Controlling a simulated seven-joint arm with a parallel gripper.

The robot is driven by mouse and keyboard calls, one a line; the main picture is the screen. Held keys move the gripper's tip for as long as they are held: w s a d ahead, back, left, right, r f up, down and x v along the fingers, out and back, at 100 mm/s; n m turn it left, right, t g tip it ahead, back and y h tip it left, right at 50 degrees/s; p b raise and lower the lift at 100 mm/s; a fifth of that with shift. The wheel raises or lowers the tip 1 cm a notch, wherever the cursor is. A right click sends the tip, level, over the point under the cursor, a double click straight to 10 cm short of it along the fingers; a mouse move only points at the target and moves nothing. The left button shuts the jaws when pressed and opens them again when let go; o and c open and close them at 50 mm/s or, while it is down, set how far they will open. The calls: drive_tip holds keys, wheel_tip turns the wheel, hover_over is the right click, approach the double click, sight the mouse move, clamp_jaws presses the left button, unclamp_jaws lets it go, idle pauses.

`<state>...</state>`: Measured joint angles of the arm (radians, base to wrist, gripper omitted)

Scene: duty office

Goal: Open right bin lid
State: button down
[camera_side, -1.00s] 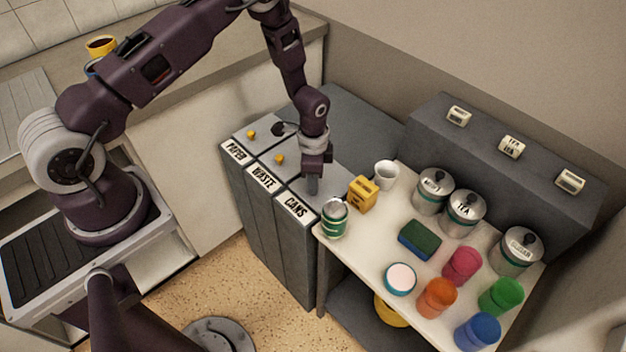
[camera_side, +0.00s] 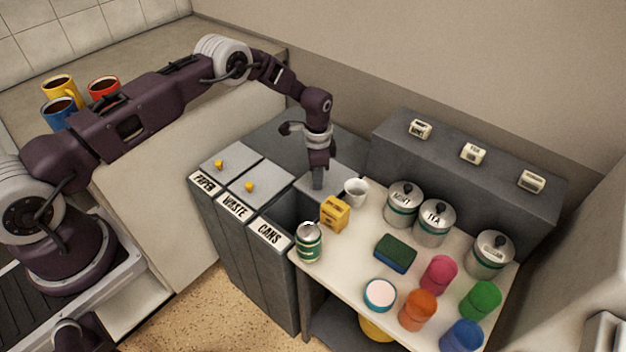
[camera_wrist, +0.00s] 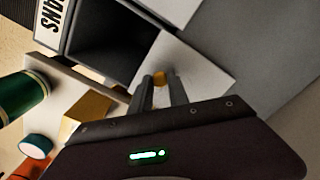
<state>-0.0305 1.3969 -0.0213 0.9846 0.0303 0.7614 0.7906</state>
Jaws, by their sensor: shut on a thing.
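The right bin is labelled CANS (camera_side: 268,232). Its grey lid (camera_side: 345,178) is slid back toward the wall, and the dark opening (camera_side: 285,212) shows between the label and the lid. The wrist view also shows the opening (camera_wrist: 108,40) beside the pale lid (camera_wrist: 190,62). My gripper (camera_side: 318,184) points down onto the lid. In the wrist view my gripper (camera_wrist: 160,85) is shut on the lid's yellow knob (camera_wrist: 159,77), which the fingers partly hide.
The PAPER lid (camera_side: 230,158) and WASTE lid (camera_side: 262,180) are closed. Close to the right bin, the white table (camera_side: 345,257) bears a green can (camera_side: 309,243), a yellow box (camera_side: 335,214) and a white mug (camera_side: 355,192). Canisters and coloured cups stand farther right.

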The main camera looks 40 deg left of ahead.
drive_tip(key=c, duration=1.3)
unclamp_jaws()
drive_tip(key=shift+o, duration=0.2)
wheel_tip(320, 180, up, 7)
drive_tip(key=shift+r, duration=0.1)
